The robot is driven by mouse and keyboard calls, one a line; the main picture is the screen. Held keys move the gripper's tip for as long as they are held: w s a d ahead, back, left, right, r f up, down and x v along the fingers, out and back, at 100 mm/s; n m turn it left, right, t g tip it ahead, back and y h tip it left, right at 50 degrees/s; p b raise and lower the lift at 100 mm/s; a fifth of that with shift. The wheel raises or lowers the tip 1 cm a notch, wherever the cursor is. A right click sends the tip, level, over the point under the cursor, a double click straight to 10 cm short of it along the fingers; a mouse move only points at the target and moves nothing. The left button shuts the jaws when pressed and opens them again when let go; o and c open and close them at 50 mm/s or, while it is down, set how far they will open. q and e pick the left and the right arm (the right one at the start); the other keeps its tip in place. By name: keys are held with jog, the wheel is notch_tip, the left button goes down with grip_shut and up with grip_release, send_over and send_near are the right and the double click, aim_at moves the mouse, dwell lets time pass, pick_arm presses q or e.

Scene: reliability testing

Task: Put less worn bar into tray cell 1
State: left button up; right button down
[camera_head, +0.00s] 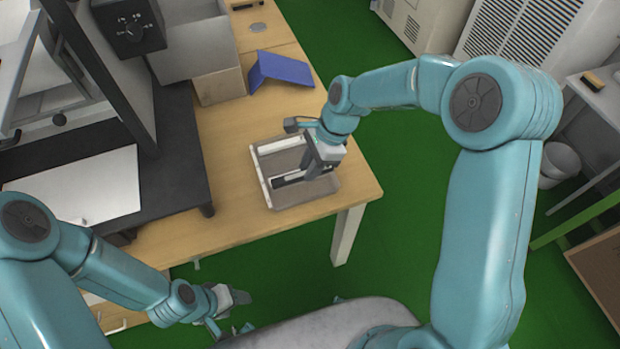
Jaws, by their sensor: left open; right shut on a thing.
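The grey tray (266,193) sits near the right end of the wooden table. A pale bar (281,145) lies along its far side. A dark bar (288,182) shows low in its near part, beside my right gripper's fingers. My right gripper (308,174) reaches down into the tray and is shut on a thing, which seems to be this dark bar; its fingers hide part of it. I cannot read any cell numbers or tell the wear on either bar. My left gripper (234,299) is open and empty, low in front of the table, away from the tray.
A blue folded panel (281,70) and a cardboard-coloured box (220,86) stand behind the tray. A black machine base (180,150) fills the table's left part. The wooden table (232,215) is bare left of the tray. Green floor lies beyond its right edge.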

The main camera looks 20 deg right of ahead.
notch_tip(320, 180, down, 6)
jog(key=shift+w+f, duration=0.1)
dwell(0.4)
jog(key=shift+f+b, duration=0.4)
jog(key=shift+f, duration=0.1)
jog(key=c, duration=1)
grip_release()
